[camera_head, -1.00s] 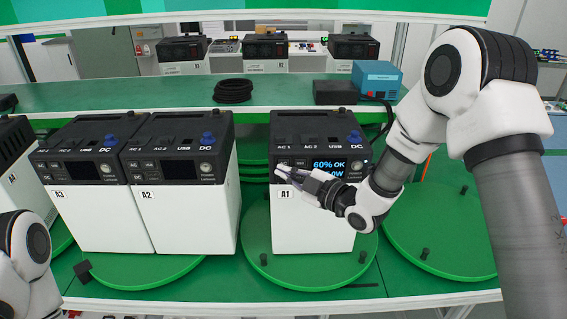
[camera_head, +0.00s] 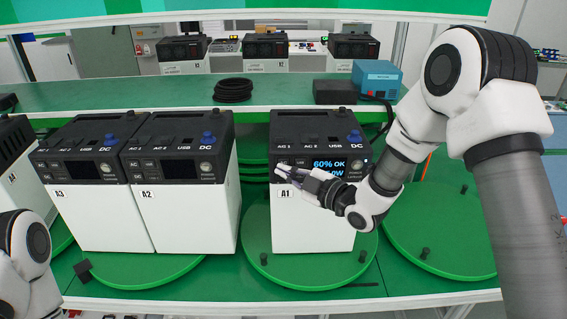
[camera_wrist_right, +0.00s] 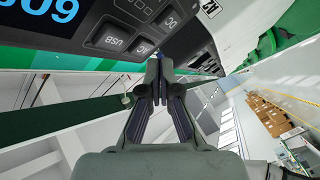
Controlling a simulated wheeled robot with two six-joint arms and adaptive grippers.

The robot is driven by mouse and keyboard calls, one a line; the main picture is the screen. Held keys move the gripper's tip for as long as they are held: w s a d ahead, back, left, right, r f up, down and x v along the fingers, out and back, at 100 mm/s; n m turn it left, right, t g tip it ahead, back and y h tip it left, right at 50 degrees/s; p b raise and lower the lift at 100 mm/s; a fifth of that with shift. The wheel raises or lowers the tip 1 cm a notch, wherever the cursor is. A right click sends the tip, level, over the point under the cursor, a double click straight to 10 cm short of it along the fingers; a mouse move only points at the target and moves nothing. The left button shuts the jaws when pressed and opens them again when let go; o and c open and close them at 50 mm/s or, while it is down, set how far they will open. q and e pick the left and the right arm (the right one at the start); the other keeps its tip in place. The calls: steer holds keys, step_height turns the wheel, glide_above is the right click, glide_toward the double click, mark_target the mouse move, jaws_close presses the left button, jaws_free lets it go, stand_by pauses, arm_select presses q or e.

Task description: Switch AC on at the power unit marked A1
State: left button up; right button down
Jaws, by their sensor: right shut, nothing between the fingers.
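The power unit marked A1 (camera_head: 307,220) stands upright on a green turntable, white below with a dark top and front panel. Its screen (camera_head: 328,167) is lit and reads "60% OK", with a lower line partly hidden by my gripper. My right gripper (camera_head: 281,167) is shut and empty, its fingertips at the small buttons left of the screen. My left gripper is out of view.
Units A2 (camera_head: 184,215) and A3 (camera_head: 96,212) stand to the left with dark screens. A blue box (camera_head: 377,79), a black box (camera_head: 335,92) and a coiled black cable (camera_head: 233,90) lie on the shelf behind. The right turntable (camera_head: 445,235) holds no unit.

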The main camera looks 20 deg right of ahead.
steer(key=shift+w, duration=0.1)
stand_by(0.3)
steer(key=shift+w+d, duration=0.15)
steer(key=shift+w, duration=0.15)
steer(key=shift+w+d+b, duration=0.1)
steer(key=shift+w+b, duration=0.2)
steer(key=shift+w, duration=0.05)
stand_by(0.5)
steer(key=shift+s, duration=0.1)
steer(key=shift+s+a+b, duration=0.25)
steer(key=shift+s+b, duration=0.05)
steer(key=shift+s, duration=0.35)
steer(key=s, duration=0.2)
steer(key=s+a+b, duration=0.1)
steer(key=s, duration=0.1)
steer(key=shift+s+a+b, duration=0.15)
steer(key=shift+s+b, duration=0.15)
steer(key=shift+s, duration=0.1)
